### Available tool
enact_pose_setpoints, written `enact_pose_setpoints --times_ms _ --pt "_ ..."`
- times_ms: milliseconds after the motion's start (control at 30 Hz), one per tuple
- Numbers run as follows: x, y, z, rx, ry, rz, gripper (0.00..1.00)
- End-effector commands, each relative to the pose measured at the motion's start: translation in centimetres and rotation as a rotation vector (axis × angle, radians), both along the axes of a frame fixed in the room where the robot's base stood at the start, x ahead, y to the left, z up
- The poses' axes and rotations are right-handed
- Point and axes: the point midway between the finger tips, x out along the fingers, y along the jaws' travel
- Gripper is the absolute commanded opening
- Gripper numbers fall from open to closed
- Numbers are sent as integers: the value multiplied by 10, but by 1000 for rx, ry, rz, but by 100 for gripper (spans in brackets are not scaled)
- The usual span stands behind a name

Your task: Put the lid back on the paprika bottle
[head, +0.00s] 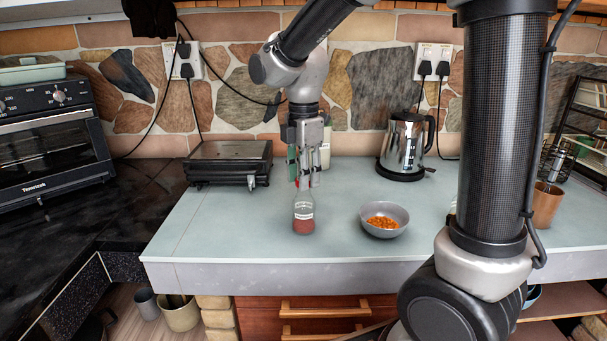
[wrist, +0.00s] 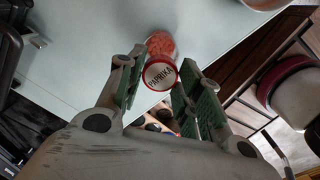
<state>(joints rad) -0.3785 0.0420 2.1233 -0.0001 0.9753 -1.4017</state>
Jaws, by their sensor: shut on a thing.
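The paprika bottle (head: 303,224) stands upright on the pale counter, clear glass with red powder low inside. My gripper (head: 306,183) points down right above it. In the wrist view my gripper (wrist: 158,88) has its green-padded fingers on either side of the lid (wrist: 160,75), which is round with a red rim and a white top reading PAPRIKA. The gripper is shut on the lid. The bottle (wrist: 160,43) shows beyond the lid in that view. The fingers hide the bottle's mouth in the head view, so I cannot tell whether lid and bottle touch.
A grey bowl of orange pieces (head: 366,229) stands right of the bottle. A kettle (head: 403,143) and a black grill (head: 229,163) stand farther back. A pale container (head: 325,150) is behind my gripper. The counter's front edge (head: 300,273) is near; the counter left of the bottle is clear.

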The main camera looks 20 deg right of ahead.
Motion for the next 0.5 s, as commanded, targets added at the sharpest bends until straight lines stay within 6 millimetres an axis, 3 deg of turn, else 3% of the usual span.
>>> enact_pose_setpoints --times_ms 333,400,500 --pt "0 0 0 0 0 0 28" --pt "0 0 0 0 0 0 46" --pt "0 0 0 0 0 0 60"
